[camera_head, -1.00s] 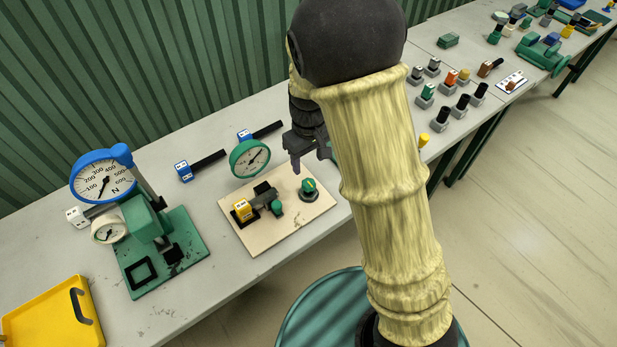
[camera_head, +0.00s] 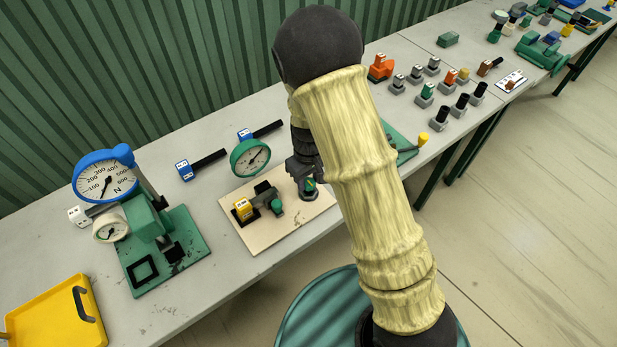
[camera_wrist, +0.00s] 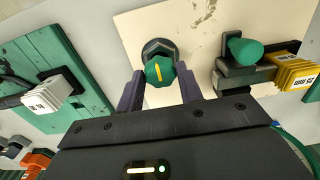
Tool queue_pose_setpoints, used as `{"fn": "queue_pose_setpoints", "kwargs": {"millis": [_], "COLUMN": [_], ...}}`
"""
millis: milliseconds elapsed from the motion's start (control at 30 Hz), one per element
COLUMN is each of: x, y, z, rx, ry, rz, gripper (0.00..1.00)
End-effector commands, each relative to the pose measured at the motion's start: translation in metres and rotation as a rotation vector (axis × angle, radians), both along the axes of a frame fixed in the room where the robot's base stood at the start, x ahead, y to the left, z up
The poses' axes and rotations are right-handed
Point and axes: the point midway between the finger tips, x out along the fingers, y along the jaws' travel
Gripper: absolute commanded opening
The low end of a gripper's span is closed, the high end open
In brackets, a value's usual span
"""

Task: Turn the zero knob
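The knob (camera_head: 310,185) is green with a yellow pointer stripe and sits on a dark collar on the beige board (camera_head: 288,222). In the wrist view the knob (camera_wrist: 159,70) is between the two fingers of my gripper (camera_wrist: 160,76), its yellow stripe pointing up and slightly left. The fingers are apart, with a small gap visible on each side of the knob. In the head view my gripper (camera_head: 306,175) is down at the knob and partly covers it. A gauge with a green rim (camera_head: 250,158) stands behind the board.
On the same board, left of the knob, is a fitting with a green knob (camera_head: 277,206) and a yellow block (camera_head: 243,209). A blue-rimmed gauge stand (camera_head: 165,245) and a yellow tray (camera_head: 55,315) stand farther left. Several small knobs are at the right.

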Motion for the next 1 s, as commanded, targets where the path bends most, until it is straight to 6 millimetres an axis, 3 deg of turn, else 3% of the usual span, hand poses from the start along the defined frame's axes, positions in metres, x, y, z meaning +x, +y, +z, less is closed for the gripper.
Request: {"fn": "queue_pose_setpoints", "kwargs": {"millis": [33, 100, 133, 567, 1000], "x": [0.0001, 0.0001, 0.0001, 0.0004, 0.0009], "y": [0.0001, 0.0001, 0.0001, 0.0001, 0.0007], "z": [0.0002, 0.0002, 0.0002, 0.0011, 0.0021], "rx": [0.000, 0.000, 0.000, 0.001, 0.002], "ry": [0.000, 0.000, 0.000, -0.001, -0.001], "rz": [0.000, 0.000, 0.000, -0.060, -0.365], "gripper": [0.26, 0.12, 0.11, 0.11, 0.11]}}
